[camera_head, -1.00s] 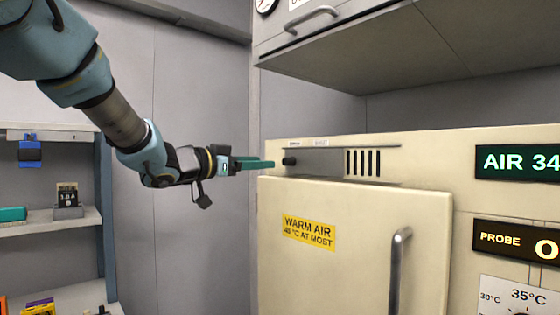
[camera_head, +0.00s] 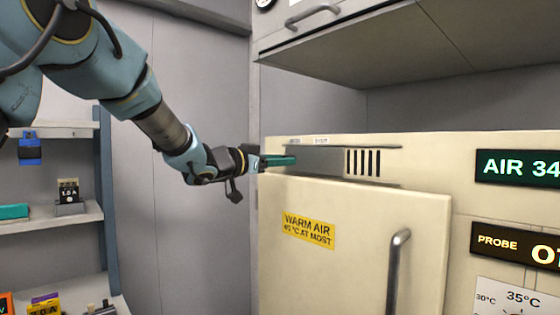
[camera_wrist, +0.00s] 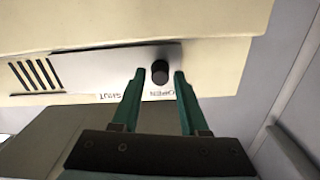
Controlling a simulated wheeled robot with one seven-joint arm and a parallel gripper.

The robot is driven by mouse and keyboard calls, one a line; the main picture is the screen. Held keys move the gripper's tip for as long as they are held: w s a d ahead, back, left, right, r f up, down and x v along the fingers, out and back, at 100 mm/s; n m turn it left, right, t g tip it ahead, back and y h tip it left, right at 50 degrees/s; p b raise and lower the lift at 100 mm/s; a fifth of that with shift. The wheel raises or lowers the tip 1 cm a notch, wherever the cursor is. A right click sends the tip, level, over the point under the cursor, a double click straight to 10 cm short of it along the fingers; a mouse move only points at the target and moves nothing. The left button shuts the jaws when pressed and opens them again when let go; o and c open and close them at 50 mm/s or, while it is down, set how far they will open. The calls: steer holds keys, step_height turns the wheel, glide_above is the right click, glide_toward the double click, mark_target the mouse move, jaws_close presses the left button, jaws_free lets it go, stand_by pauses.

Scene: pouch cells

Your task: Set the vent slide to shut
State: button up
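The vent slide is a flat grey plate (camera_head: 318,162) on the front of the cream cabinet, above its door. Its dark round knob (camera_wrist: 159,72) is at the end marked OPEN, with the SHUT mark farther along. The dark vent slots (camera_head: 363,162) show uncovered beyond the plate's other end. My gripper (camera_wrist: 158,73) has its two green fingers on either side of the knob, with a small gap at each side. It is open and holds nothing. In the head view my gripper (camera_head: 290,160) hides the knob.
The cabinet door (camera_head: 350,240) with its vertical handle (camera_head: 398,270) is closed below the slide. An overhead cupboard (camera_head: 400,50) juts out above. A shelf unit (camera_head: 75,215) with small items stands at the left.

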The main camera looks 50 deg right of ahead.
jaws_close()
stand_by(1.1)
